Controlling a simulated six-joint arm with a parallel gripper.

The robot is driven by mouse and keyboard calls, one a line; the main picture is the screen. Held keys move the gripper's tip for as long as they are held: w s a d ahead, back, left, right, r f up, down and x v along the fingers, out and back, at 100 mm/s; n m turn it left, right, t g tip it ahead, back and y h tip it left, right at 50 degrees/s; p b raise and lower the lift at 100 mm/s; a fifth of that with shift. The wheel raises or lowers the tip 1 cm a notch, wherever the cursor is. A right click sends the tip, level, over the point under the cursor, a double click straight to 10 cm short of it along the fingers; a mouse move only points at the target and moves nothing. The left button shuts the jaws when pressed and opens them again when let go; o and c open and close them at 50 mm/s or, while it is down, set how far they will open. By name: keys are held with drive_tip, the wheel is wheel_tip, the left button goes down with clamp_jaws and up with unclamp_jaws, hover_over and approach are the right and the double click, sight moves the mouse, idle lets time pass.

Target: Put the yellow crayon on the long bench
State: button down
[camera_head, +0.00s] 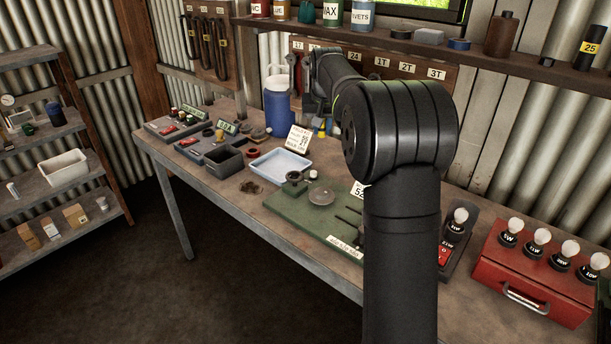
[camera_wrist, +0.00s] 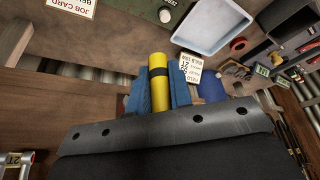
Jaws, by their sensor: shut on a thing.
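My gripper (camera_wrist: 160,92) is shut on the yellow crayon (camera_wrist: 158,72), which has a black band, between its blue fingers in the wrist view. In the head view my gripper (camera_head: 322,128) is small and mostly hidden behind my arm, near the back of the long bench (camera_head: 262,206). The bench top also shows in the wrist view (camera_wrist: 118,42), beyond the crayon. The crayon appears apart from the bench top, but its height above it is hard to tell.
A red case with bulbs (camera_head: 532,285) is at the right. Bare wood shows along the bench's front left edge.

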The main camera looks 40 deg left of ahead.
drive_tip(key=shift+n, duration=0.6)
drive_tip(key=s+a+f, duration=0.2)
drive_tip(key=f, duration=0.1)
drive_tip(key=s+a+f, duration=0.1)
drive_tip(key=s+f, duration=0.1)
drive_tip(key=f, duration=0.1)
drive_tip(key=s+a+f, duration=0.2)
drive_tip(key=f, duration=0.2)
drive_tip(key=shift+s+a, duration=0.3)
drive_tip(key=shift+a, duration=0.05)
hover_over(258, 191)
drive_tip(key=d, duration=0.1)
drive_tip(key=f, duration=0.4)
drive_tip(key=s+f, duration=0.1)
drive_tip(key=f, duration=0.2)
drive_tip(key=shift+y, duration=0.3)
drive_tip(key=shift+f, duration=2)
drive_tip(key=shift+f, duration=0.2)
drive_tip(key=c, duration=1.3)
unclamp_jaws()
drive_tip(key=shift+r, duration=0.1)
